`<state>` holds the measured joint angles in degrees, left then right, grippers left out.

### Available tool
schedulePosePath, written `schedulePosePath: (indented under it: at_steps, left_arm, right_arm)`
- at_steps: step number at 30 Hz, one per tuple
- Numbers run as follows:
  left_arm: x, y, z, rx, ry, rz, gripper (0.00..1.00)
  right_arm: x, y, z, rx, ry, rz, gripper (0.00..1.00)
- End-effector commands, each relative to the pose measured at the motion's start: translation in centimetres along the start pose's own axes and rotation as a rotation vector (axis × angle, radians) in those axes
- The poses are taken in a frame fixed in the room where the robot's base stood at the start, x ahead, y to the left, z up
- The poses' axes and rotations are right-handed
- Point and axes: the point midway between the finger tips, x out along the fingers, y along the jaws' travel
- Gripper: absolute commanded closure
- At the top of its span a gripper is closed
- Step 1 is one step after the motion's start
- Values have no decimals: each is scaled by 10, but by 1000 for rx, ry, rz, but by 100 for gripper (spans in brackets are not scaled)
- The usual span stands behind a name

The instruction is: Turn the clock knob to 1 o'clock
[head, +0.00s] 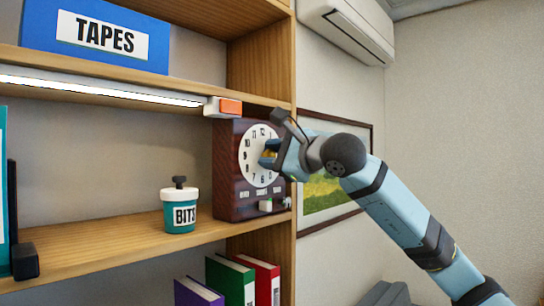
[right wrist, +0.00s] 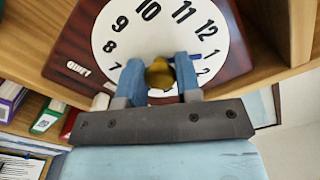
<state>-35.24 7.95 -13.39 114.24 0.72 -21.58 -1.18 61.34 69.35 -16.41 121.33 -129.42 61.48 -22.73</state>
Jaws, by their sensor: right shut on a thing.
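The clock is a dark red-brown box with a round white face (head: 250,150), standing on the shelf at the right end. In the right wrist view, its white face (right wrist: 110,35) fills the upper middle. The brass knob (right wrist: 160,75) sits between the two blue fingers of my right gripper (right wrist: 160,80), which is shut on it. A small dark blue mark, perhaps the pointer's tip (right wrist: 198,57), shows beside the right finger, between the 12 and the 2. The fingers hide part of the face. My right gripper also shows in the head view (head: 270,156). My left gripper is not in view.
A teal and white BITS jar (head: 180,215) stands left of the clock. An orange and white switch (head: 224,107) is fixed under the upper shelf, just above the clock. The shelf's side post (head: 288,225) is close on the right. Binders (head: 232,280) stand below.

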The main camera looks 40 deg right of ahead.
Motion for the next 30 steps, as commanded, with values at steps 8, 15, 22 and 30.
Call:
schedulePosePath:
  at_steps: [8,15,22,30]
  left_arm:
    - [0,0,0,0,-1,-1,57]
    - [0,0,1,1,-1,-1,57]
    - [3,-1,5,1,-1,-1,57]
    - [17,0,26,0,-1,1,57]
  right_arm:
    - [0,0,0,1,0,0,62]
    - [0,0,0,1,0,0,46]
    - [-9,1,-1,0,1,-1,46]
    - [-64,5,-4,-4,4,-3,46]
